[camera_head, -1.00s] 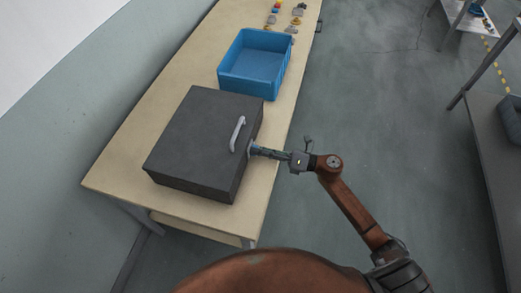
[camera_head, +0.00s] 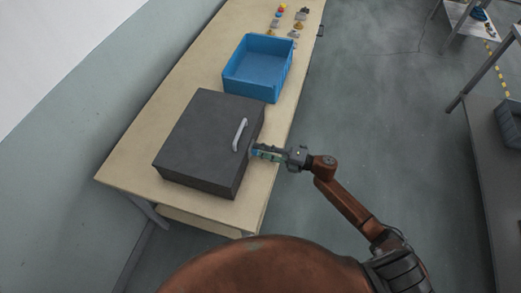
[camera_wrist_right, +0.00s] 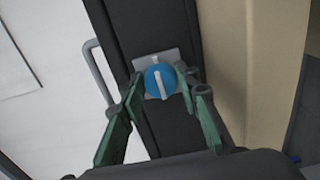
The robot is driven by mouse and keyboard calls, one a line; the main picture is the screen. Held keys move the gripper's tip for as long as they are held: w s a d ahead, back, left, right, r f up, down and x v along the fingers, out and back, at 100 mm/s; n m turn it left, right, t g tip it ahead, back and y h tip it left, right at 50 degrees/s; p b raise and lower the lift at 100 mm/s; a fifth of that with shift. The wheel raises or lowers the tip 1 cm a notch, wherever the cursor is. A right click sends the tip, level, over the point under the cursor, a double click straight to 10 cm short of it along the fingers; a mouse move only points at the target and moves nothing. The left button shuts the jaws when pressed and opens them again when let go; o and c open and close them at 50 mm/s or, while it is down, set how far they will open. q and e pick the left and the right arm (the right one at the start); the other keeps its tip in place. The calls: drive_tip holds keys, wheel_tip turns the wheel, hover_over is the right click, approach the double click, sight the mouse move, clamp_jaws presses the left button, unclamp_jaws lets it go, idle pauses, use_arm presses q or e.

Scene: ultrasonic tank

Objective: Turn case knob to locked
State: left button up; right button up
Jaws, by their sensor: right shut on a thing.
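The dark grey case (camera_head: 207,138) lies on the wooden table, with a light handle (camera_head: 240,134) on its lid. In the right wrist view, the blue round knob (camera_wrist_right: 161,81) with a white bar sits on a grey plate (camera_wrist_right: 145,62) on the case side (camera_wrist_right: 152,30). My right gripper (camera_head: 254,151) reaches the case's right side in the head view. Its green fingers (camera_wrist_right: 160,92) are shut on the knob, one at either side. The white bar points nearly up and down in the wrist picture. My left gripper is in neither view.
A blue open bin (camera_head: 257,76) stands behind the case on the table (camera_head: 135,160). Several small coloured items (camera_head: 283,22) lie at the table's far end. The floor (camera_head: 380,100) to the right is clear up to a grey shelf unit (camera_head: 487,135).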

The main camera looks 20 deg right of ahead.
drive_tip(key=shift+w+d, duration=0.15)
idle(0.3)
drive_tip(key=o, duration=1.1)
drive_tip(key=shift+c, duration=0.2)
drive_tip(key=shift+o, duration=0.2)
drive_tip(key=v, duration=1.2)
